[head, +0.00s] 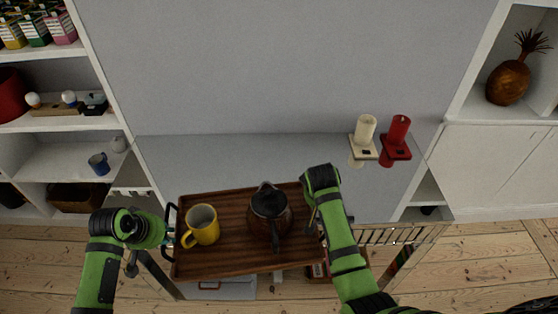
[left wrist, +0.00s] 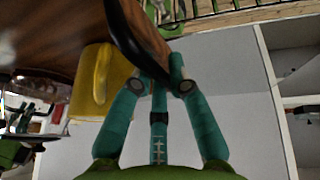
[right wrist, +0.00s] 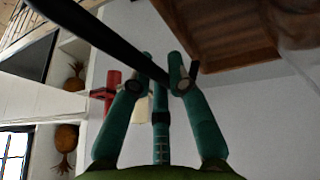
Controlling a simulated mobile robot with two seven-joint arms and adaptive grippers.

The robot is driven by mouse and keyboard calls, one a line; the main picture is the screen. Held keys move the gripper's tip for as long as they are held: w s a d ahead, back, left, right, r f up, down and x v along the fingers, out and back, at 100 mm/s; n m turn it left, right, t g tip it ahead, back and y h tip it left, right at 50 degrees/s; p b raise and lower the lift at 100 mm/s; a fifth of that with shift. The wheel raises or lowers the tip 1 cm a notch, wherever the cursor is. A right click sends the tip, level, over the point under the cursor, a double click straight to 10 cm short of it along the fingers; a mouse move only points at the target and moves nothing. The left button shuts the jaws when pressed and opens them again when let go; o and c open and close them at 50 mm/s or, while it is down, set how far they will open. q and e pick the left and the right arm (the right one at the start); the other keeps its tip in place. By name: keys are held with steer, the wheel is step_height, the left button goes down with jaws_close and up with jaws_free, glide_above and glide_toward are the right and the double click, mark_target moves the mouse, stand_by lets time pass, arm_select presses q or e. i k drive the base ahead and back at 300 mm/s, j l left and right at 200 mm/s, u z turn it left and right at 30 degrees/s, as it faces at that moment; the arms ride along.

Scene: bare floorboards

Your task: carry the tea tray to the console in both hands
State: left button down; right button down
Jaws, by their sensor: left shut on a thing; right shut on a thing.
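The brown wooden tea tray (head: 230,262) is held in front of me by both ends and looks about level. A yellow mug (head: 204,226) and a dark teapot (head: 268,217) stand on it. My left gripper (head: 168,232) is shut on the tray's dark left handle (head: 174,220); the left wrist view shows this handle (left wrist: 138,38) between the fingers. My right gripper (head: 316,207) is at the tray's right end; in the right wrist view it is shut on a dark handle bar (right wrist: 105,38). The grey console top (head: 240,160) lies behind and partly beneath the tray in the head view.
Shelves with goods (head: 50,120) rise at the left. A white cabinet (head: 490,170) with a pineapple (head: 508,82) is at the right. The console's left and middle look clear.

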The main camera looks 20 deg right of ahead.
mark_target(274, 172)
steer(key=i+l, duration=0.75)
steer(key=i, duration=0.05)
